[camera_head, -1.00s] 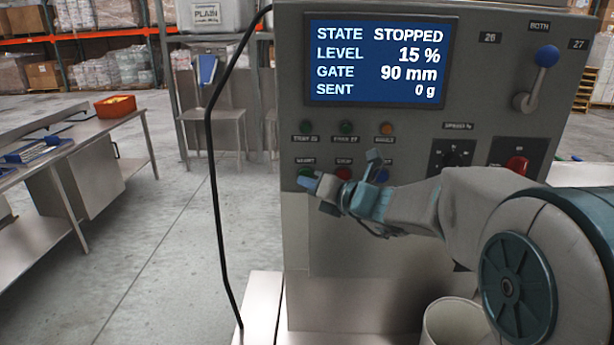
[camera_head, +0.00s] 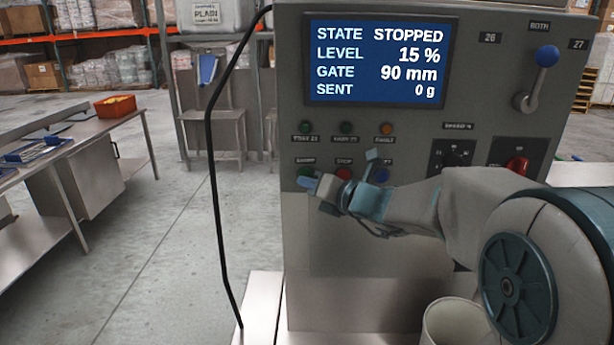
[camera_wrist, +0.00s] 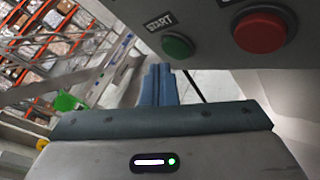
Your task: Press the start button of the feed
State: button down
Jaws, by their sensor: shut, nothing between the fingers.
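The green start button (camera_wrist: 177,45), with a START label (camera_wrist: 159,21) beside it, is on the grey control panel (camera_head: 340,240). In the head view the green button (camera_head: 306,172) shows just above my gripper's tip. My gripper (camera_wrist: 159,78) is shut and empty, its blue fingertips together. In the wrist view the fingertips are just below the green button; I cannot tell whether they touch the panel. In the head view my gripper (camera_head: 308,184) reaches in from the right. The screen (camera_head: 381,62) reads STATE STOPPED, LEVEL 15 %, GATE 90 mm, SENT 0 g.
A red button (camera_wrist: 260,30) is right of the green one, and a blue button (camera_head: 381,175) is further right. Small lamps (camera_head: 346,128) sit above. A blue-knobbed lever (camera_head: 546,57) and red switch (camera_head: 517,166) are at the right. A black cable (camera_head: 214,200) hangs left.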

jog(key=shift+w, duration=0.1)
jog(key=shift+w, duration=0.3)
jog(key=shift+w, duration=0.45)
dwell(0.8)
jog(key=shift+s, duration=0.85)
jog(key=shift+s, duration=0.1)
jog(key=s+b, duration=0.1)
jog(key=s, duration=0.3)
jog(key=shift+s, duration=0.4)
dwell(0.4)
